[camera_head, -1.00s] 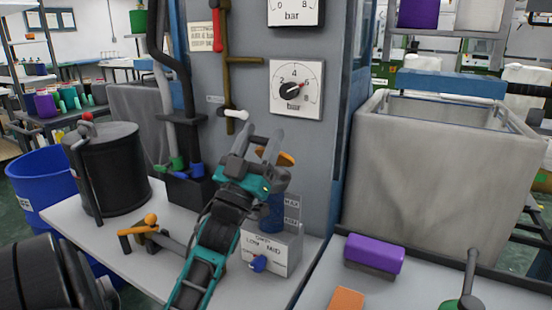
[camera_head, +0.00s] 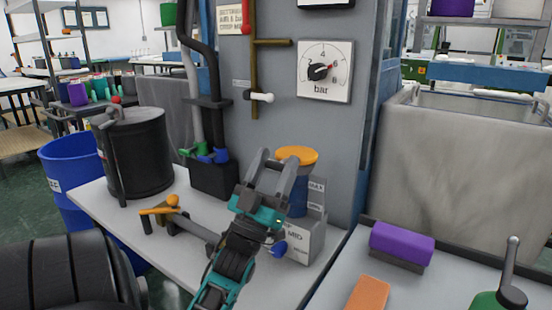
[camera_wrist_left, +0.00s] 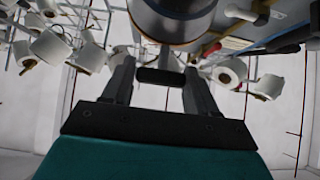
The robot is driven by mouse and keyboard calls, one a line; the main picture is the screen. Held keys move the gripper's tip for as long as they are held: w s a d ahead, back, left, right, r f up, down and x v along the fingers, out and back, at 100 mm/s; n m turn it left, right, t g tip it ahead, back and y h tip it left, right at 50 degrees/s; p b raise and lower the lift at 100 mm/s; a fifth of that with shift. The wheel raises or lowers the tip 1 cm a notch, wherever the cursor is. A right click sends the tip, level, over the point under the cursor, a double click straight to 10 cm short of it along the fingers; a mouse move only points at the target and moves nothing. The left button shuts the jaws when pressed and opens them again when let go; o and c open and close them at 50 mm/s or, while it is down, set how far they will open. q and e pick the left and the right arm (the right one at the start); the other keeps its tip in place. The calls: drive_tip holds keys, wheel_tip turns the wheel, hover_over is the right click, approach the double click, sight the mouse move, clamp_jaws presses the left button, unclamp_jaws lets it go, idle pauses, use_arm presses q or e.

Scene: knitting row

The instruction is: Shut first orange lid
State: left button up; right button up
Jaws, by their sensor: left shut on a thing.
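An orange round lid (camera_head: 297,155) lies about level at the top of a blue cylindrical container (camera_head: 298,196) beside the grey panel. My left gripper (camera_head: 275,163) is in front of the container, its fingertips close to the lid's left front edge and hiding part of it. In the left wrist view, the fingers (camera_wrist_left: 159,77) are shut on a dark bar (camera_wrist_left: 161,77), and a grey round body (camera_wrist_left: 178,22) is just beyond them. I cannot tell whether the bar belongs to the lid. My right gripper is not in view.
A grey labelled block (camera_head: 312,238) with a blue knob (camera_head: 279,249) stands by the container. A lever with an orange knob (camera_head: 172,201) and a black drum (camera_head: 138,155) are to the left. A purple block (camera_head: 402,242) lies to the right.

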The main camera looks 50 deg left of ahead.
use_arm(q)
drive_tip(key=shift+f, duration=0.55)
drive_tip(key=o, duration=1.4)
drive_tip(key=shift+r, duration=0.15)
